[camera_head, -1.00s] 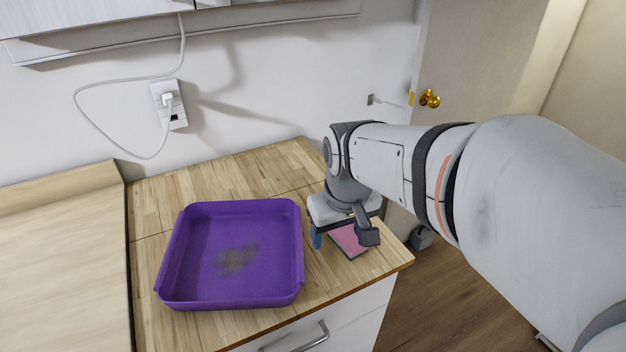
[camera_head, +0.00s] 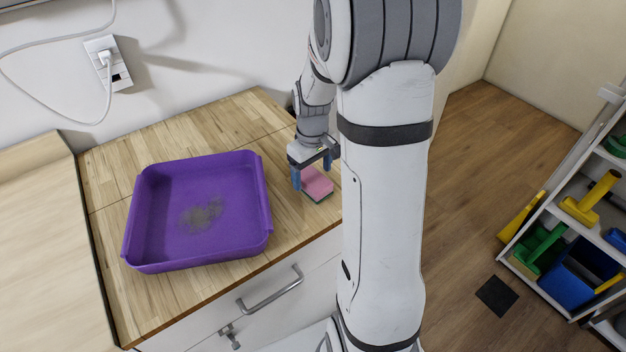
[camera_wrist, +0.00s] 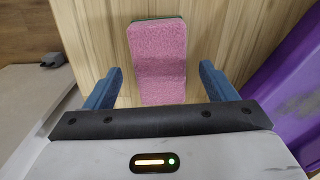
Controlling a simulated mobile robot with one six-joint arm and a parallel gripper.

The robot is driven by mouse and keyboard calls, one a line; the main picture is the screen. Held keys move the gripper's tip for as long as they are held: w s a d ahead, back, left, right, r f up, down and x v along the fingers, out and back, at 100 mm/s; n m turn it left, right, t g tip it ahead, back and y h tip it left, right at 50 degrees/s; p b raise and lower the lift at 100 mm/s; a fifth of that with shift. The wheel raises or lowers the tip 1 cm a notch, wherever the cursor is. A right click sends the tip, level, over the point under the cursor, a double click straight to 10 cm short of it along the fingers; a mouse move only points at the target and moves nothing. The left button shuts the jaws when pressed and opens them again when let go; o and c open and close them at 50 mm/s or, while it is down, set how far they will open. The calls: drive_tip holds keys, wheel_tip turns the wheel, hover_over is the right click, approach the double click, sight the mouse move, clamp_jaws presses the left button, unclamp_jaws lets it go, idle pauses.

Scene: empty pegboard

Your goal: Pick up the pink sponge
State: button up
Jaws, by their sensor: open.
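The pink sponge (camera_head: 317,183) has a dark green underside and lies flat on the wooden counter, near its right front edge. In the wrist view the sponge (camera_wrist: 158,62) stretches away from my gripper, with its near end between the two blue fingers. My gripper (camera_head: 312,178) points down at the sponge in the head view. The fingers are open, one on each side of the sponge, with a gap on both sides in the wrist view (camera_wrist: 160,88). Nothing is held. My arm hides part of the counter's right end.
A purple tray (camera_head: 143,213) with a dark smudge inside stands on the counter, left of the sponge. A drawer with a metal handle (camera_head: 270,290) is below. A shelf rack (camera_head: 545,215) with coloured items stands at the right. Wooden floor lies between.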

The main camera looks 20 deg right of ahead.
sight(312, 177)
drive_tip(key=shift+f, duration=1.45)
drive_tip(key=shift+c, duration=0.4)
drive_tip(key=shift+w, duration=0.1)
drive_tip(key=c, duration=1)
drive_tip(key=shift+o, duration=0.2)
drive_tip(key=shift+r, duration=0.1)
wheel_tip(312, 177, up, 10)
drive_tip(key=shift+b, duration=0.3)
drive_tip(key=o, duration=0.4)
drive_tip(key=c, duration=0.3)
drive_tip(key=shift+c, duration=0.2)
